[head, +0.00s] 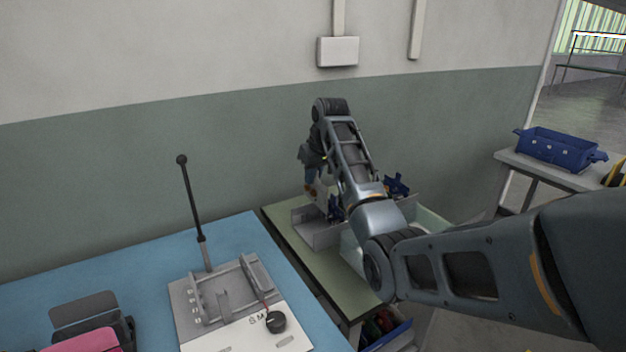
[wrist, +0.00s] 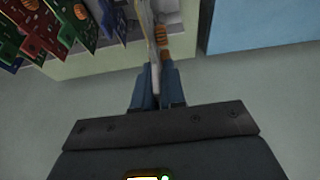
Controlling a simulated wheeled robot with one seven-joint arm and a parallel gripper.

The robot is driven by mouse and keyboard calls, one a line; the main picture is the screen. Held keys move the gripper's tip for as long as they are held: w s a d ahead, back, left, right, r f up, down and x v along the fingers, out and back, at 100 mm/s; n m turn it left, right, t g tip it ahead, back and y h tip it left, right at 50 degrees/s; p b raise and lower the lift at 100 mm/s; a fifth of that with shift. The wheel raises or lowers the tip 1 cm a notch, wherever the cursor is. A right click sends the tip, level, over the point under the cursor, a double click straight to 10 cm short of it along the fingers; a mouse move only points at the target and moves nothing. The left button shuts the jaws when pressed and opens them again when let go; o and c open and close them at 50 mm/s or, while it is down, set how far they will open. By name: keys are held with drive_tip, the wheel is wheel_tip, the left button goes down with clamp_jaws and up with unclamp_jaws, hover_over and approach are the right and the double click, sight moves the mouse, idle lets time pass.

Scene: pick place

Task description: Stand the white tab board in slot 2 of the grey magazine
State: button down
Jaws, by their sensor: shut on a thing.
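My gripper (head: 311,189) is over the green table at the back, beside a grey bin. In the wrist view its blue fingers (wrist: 156,85) are shut on a thin pale board (wrist: 147,25), seen nearly edge-on, which looks like the white tab board. The board also shows as a small pale patch in the head view (head: 322,196); its tab cannot be made out. The grey magazine (head: 228,293) stands on the blue table at lower left, with upright walls and small slot labels too small to read surely. No board shows in it.
Red, green and blue boards (wrist: 60,25) stand left of my fingers. A black-knobbed rod (head: 191,200) rises behind the magazine. A black round piece (head: 276,322) and a pink-and-dark item (head: 90,340) are nearby.

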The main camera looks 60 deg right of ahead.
drive_tip(key=shift+r, duration=0.1)
drive_tip(key=shift+r+p, duration=1.3)
drive_tip(key=shift+p, duration=0.05)
drive_tip(key=shift+f, duration=0.1)
